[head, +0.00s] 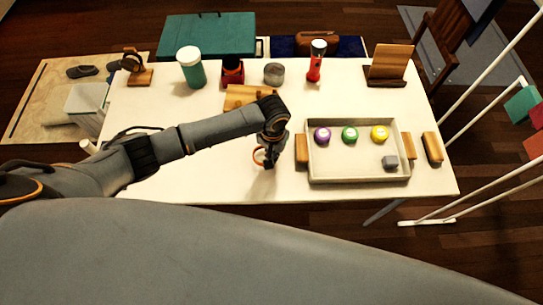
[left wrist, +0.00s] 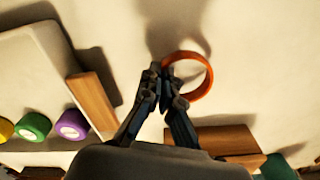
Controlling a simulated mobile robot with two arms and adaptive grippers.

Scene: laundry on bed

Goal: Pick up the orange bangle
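The orange bangle (left wrist: 209,80) is a thin ring beside the fingertips of my left gripper (left wrist: 164,72) in the left wrist view. The fingers are close together, with the near side of the ring's rim between them. In the head view my left gripper (head: 268,162) points down over the white table, left of the tray, and the bangle (head: 256,154) shows at its left side, tilted. The gripper hides part of the ring. A shadow lies on the tabletop beyond it; the exact height above the table is hard to tell. My right gripper is not in view.
A white tray (head: 355,179) with purple, green and yellow round items and a grey block stands right of the gripper. Wooden blocks flank it. A wooden piece (head: 240,95) lies behind the arm. A teal jar (head: 191,70) and red flashlight (head: 315,65) stand at the back.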

